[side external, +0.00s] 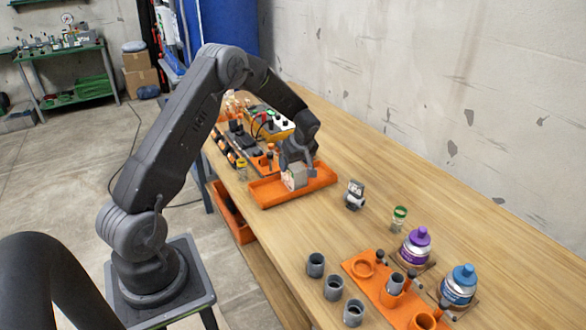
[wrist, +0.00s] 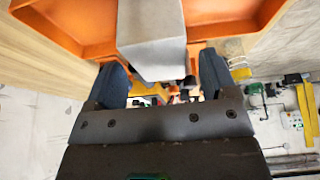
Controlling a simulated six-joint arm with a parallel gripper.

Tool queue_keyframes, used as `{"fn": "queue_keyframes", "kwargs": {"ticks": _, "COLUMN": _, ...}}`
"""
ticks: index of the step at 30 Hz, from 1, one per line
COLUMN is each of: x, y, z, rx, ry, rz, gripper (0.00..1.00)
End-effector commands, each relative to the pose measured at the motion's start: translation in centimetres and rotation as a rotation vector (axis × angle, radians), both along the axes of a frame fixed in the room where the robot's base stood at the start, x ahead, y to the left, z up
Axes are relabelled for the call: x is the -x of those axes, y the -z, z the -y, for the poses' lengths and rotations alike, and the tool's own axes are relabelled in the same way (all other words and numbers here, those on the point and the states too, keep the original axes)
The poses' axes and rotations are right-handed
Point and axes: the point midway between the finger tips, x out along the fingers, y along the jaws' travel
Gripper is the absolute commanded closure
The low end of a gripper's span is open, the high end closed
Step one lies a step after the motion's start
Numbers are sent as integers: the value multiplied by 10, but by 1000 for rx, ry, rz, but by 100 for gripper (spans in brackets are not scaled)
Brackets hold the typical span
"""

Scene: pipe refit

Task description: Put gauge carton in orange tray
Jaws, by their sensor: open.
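The gauge carton (side external: 294,177), a small pale grey-white box, is at the orange tray (side external: 265,199), inside its outline in the side view. I cannot tell for sure whether its base rests on the tray floor. My gripper (side external: 297,165) is right above the carton, pointing down, with its jaws open. In the wrist view the carton (wrist: 150,42) reaches between the two dark fingers of my gripper (wrist: 163,77), with gaps beside it. The tray's orange walls (wrist: 65,42) show on both sides of the carton there.
A small grey-and-white item (side external: 355,195) and a green-topped jar (side external: 399,218) stand right of the tray. Purple-capped (side external: 416,247) and blue-capped (side external: 459,285) containers, grey pipe pieces (side external: 316,265) and an orange fixture (side external: 379,284) are nearer. Tools crowd behind the tray. The bench's wall side is clear.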

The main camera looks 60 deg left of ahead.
Motion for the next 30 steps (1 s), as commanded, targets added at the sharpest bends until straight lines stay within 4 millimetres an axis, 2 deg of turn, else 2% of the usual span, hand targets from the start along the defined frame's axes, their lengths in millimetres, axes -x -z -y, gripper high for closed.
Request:
{"fn": "queue_keyframes", "kwargs": {"ticks": 1, "x": -1, "y": -13, "z": 5, "rx": -2, "ry": 3, "rz": 4, "gripper": 21}}
{"fn": "queue_keyframes", "kwargs": {"ticks": 6, "x": -1, "y": -45, "z": 18, "rx": -2, "ry": 2, "rz": 5, "gripper": 21}}
{"fn": "queue_keyframes", "kwargs": {"ticks": 17, "x": 1, "y": -84, "z": 38, "rx": 2, "ry": 27, "rz": 2, "gripper": 21}}
{"fn": "queue_keyframes", "kwargs": {"ticks": 20, "x": 7, "y": -109, "z": 58, "rx": 11, "ry": 110, "rz": 4, "gripper": 21}}
{"fn": "queue_keyframes", "kwargs": {"ticks": 23, "x": 22, "y": -145, "z": 91, "rx": 23, "ry": 258, "rz": 6, "gripper": 21}}
{"fn": "queue_keyframes", "kwargs": {"ticks": 27, "x": 57, "y": -192, "z": 145, "rx": 37, "ry": 510, "rz": 8, "gripper": 21}}
{"fn": "queue_keyframes", "kwargs": {"ticks": 30, "x": 88, "y": -216, "z": 180, "rx": 38, "ry": 691, "rz": 13, "gripper": 21}}
